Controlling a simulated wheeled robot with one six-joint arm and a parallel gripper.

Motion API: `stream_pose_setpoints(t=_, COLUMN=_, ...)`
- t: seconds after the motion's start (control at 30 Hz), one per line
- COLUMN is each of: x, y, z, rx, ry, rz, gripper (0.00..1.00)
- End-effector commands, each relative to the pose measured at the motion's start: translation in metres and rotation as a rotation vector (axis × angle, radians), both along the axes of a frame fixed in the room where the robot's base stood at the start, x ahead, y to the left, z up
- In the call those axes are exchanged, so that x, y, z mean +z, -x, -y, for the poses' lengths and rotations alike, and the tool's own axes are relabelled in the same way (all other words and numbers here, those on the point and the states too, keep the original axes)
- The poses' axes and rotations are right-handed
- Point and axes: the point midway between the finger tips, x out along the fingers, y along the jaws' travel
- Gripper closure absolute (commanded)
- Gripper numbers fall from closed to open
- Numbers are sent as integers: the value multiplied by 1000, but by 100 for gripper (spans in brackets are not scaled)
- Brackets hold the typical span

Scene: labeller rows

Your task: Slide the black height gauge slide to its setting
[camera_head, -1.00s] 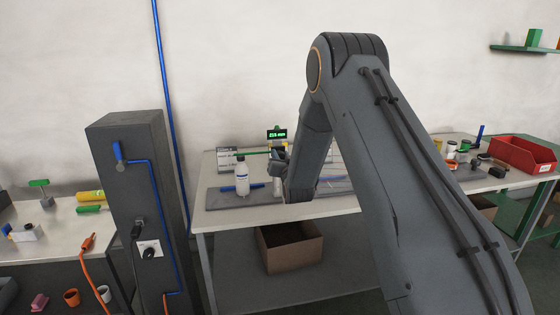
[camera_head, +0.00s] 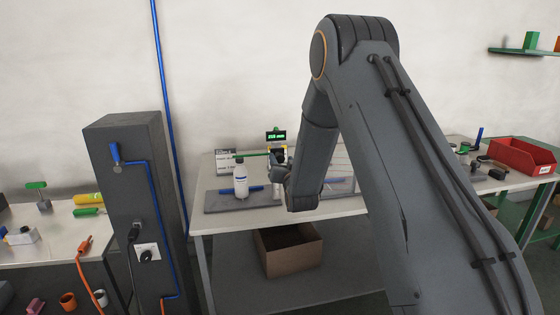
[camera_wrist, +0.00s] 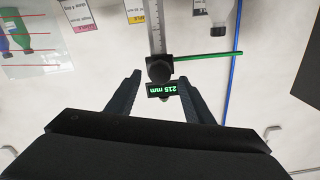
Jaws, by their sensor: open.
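The black height gauge slide (camera_wrist: 159,70) shows as a dark round knob on a pale graduated column (camera_wrist: 155,28) in the wrist view, which is upside down. A green bar (camera_wrist: 208,56) sticks out beside it, and a display (camera_wrist: 162,90) at it reads 215 mm. My gripper (camera_wrist: 160,76) is open, with one finger on each side of the knob in the picture and gaps between. I cannot tell how deep the fingers reach. In the head view the lit display (camera_head: 276,135) stands above my gripper (camera_head: 279,167), and my wrist hides part of the gauge.
A cardboard box (camera_head: 290,258) sits below the bench. A red bin (camera_head: 523,157) is at the right.

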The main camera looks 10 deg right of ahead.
Motion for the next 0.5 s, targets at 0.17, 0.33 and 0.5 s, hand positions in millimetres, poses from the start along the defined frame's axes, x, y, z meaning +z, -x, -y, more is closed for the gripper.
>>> stream_pose_setpoints(t=0.17, x=-1, y=25, z=0, rx=0, ry=0, rz=1, gripper=53)
stream_pose_setpoints(t=0.33, x=0, y=37, z=0, rx=-1, ry=0, rz=2, gripper=53)
stream_pose_setpoints(t=0.5, x=1, y=39, z=0, rx=0, ry=0, rz=1, gripper=53)
